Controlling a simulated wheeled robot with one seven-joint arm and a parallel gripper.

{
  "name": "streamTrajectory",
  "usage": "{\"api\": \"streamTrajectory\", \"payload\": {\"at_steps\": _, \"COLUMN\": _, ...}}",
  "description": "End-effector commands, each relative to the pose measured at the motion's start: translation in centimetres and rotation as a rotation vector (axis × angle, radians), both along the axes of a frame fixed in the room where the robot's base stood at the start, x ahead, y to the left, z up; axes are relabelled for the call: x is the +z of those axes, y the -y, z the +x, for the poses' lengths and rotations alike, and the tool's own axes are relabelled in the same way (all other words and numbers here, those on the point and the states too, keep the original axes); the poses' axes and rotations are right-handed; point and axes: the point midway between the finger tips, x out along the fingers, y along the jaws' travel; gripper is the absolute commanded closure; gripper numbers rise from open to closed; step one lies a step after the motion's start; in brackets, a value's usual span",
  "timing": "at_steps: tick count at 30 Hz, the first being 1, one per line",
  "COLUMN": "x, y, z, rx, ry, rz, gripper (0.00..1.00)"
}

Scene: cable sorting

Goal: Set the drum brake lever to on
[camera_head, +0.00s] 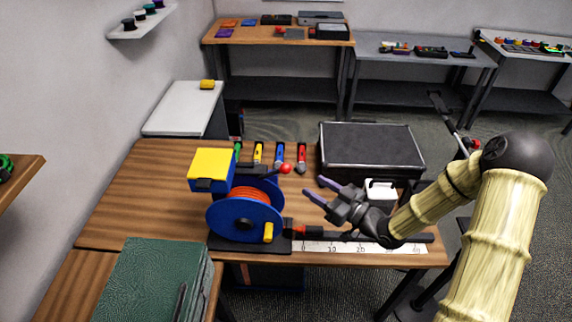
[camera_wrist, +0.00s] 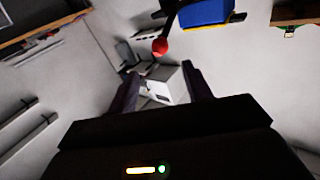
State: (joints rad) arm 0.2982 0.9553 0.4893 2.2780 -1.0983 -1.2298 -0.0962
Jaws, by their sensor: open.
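The cable drum (camera_head: 232,216) is blue with orange cable and a yellow crank handle, on a dark base at the table's front. A yellow and blue box (camera_head: 211,170) sits at its upper left. The brake lever, a dark arm with a red ball knob (camera_head: 285,169), sticks out to the right above the drum. My gripper (camera_head: 315,189) is open and empty, just right of and below the knob, apart from it. In the wrist view the red knob (camera_wrist: 160,46) lies beyond and above my fingertips (camera_wrist: 160,75), with the blue and yellow part (camera_wrist: 205,12) beside it.
A black case (camera_head: 370,148) stands behind my gripper. Several coloured tools (camera_head: 279,153) stand behind the drum. A white ruler strip (camera_head: 345,247) lies along the front edge under my arm. A green binder (camera_head: 150,280) is at front left. The table's left part is clear.

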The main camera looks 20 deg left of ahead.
Motion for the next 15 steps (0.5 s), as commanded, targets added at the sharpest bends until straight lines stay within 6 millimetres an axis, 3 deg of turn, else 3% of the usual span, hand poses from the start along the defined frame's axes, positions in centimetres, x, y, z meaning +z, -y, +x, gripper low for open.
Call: {"api": "streamTrajectory", "payload": {"at_steps": 15, "x": 0.3, "y": -8.4, "z": 3.8, "rx": 0.002, "ry": 0.001, "rz": 0.001, "gripper": 0.51}}
